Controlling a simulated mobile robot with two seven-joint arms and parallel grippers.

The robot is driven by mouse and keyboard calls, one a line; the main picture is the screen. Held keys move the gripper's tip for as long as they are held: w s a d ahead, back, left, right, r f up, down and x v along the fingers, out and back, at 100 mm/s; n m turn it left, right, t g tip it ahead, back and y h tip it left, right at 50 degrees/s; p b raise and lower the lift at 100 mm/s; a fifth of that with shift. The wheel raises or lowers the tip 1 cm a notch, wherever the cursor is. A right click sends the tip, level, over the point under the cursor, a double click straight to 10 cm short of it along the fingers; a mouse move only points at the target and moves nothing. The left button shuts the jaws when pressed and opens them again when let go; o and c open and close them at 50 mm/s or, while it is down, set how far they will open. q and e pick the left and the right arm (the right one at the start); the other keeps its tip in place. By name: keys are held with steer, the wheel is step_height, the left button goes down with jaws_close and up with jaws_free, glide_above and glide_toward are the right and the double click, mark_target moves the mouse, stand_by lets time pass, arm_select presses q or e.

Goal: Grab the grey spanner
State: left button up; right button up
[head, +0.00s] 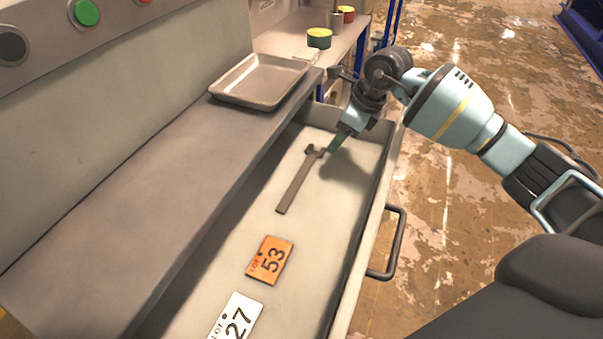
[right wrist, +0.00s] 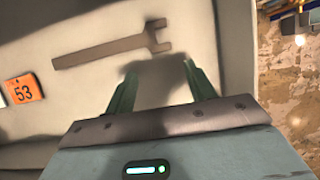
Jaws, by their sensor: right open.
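The grey spanner (head: 297,181) lies flat on the floor of an open drawer, its open-jawed head toward the far end. In the right wrist view the spanner (right wrist: 105,49) lies beyond my fingertips, with its head nearest them. My right gripper (head: 335,144) reaches into the drawer from the right, beside the spanner's head. In the right wrist view the right gripper (right wrist: 158,75) shows two green fingers spread apart with nothing between them. I cannot tell whether a finger touches the spanner. My left gripper is not in view.
The drawer (head: 345,270) has raised walls and a dark handle (head: 399,243) on its right. An orange tag marked 53 (head: 270,260) and a white tag marked 27 (head: 236,318) lie nearer. A metal tray (head: 225,93) sits on the ledge to the left.

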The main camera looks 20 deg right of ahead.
mark_target(325, 152)
steer(key=shift+w+x, duration=0.2)
steer(key=shift+x, duration=1.1)
steer(key=shift+w+x, duration=0.2)
steer(key=shift+x, duration=1.05)
steer(key=c, duration=1.2)
